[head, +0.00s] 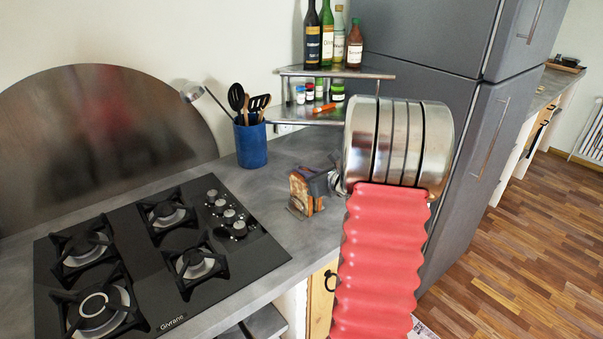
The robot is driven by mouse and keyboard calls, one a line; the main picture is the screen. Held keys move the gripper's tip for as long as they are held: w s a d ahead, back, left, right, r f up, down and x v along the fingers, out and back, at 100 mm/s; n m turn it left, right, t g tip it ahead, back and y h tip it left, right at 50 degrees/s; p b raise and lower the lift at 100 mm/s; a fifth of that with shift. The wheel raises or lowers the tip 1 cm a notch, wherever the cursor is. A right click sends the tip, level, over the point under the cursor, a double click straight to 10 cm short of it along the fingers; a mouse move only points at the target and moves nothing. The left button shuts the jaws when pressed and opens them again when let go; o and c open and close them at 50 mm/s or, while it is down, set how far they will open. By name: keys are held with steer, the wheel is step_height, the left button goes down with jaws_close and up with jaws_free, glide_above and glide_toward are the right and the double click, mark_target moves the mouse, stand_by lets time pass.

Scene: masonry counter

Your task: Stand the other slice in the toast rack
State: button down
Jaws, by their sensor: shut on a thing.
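The toast rack (295,211) is a small, thin metal frame on the grey counter, right of the hob. Browned toast (299,189) stands upright at the rack, its face towards the left front. I cannot tell clearly whether one slice or two show there. My gripper (319,185) comes in from the right at the toast and is shut on a slice. The slice is upright at the rack; whether its lower edge is seated in a slot is too small to tell. My gripper and arm hide the far right side of the rack.
A black gas hob (165,255) fills the counter at left. A blue pot of utensils (250,143) stands behind the rack. A metal corner shelf (335,73) holds bottles and jars. A grey fridge (430,45) stands at right. Clear counter lies left of the rack.

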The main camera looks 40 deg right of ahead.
steer(key=c, duration=1.7)
jaws_free()
steer(key=shift+c, duration=0.2)
steer(key=shift+r, duration=0.1)
steer(key=shift+r, duration=2.9)
